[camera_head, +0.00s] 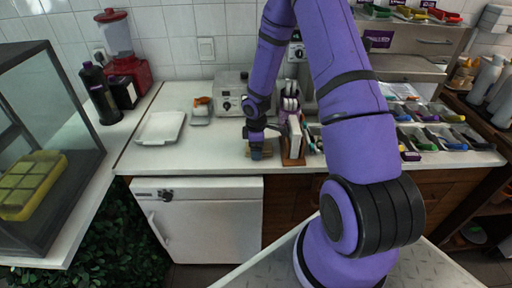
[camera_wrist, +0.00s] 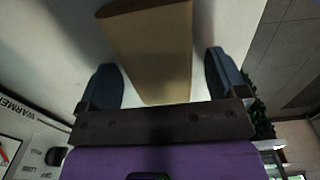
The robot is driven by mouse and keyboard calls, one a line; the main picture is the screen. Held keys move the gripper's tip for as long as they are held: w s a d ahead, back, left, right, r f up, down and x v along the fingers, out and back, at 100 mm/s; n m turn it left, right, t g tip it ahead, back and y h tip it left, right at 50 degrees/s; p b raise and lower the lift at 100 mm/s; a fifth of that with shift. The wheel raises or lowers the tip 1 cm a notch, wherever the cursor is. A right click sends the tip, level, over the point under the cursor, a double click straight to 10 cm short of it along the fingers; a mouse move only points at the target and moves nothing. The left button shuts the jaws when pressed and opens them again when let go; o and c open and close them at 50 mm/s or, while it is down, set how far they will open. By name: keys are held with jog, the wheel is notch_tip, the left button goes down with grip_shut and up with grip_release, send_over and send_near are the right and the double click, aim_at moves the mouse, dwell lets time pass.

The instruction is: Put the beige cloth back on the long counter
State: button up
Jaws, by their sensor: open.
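My gripper (camera_head: 257,153) points down at the long counter (camera_head: 200,152), close to its surface, left of the wooden holder. In the wrist view my gripper (camera_wrist: 161,70) is open, with one dark finger on each side of the beige cloth (camera_wrist: 150,35). The cloth looks like a flat tan folded piece on the white surface. A gap shows between the cloth and each finger. In the head view the cloth is mostly hidden by my gripper.
A wooden holder (camera_head: 293,160) stands close to the right of my gripper. A grey appliance (camera_head: 231,95) is behind it. A white tray (camera_head: 161,127) lies to the left. Topping bins (camera_head: 440,137) fill the right. The counter's front left is clear.

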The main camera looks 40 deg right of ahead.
jog(key=s+a+r+m+t+h, duration=0.1)
jog(key=s+a+r+m, duration=0.15)
jog(key=r, duration=0.85)
jog(key=s+a+r+m, duration=0.1)
jog(key=s+r, duration=0.2)
jog(key=r, duration=0.8)
jog(key=s+a+r+m+t+h, duration=0.1)
jog(key=s+a+r+m, duration=0.15)
jog(key=r, duration=0.85)
jog(key=s+a+r+m+t+y, duration=0.1)
jog(key=s+a+r+m, duration=0.1)
jog(key=s+r, duration=0.3)
jog(key=s+a+r+m+t+y, duration=0.1)
jog(key=s+r, duration=0.5)
jog(key=s, duration=0.8)
jog(key=shift+a+m+t, duration=0.6)
jog(key=shift+a+m, duration=0.5)
jog(key=shift+a, duration=0.5)
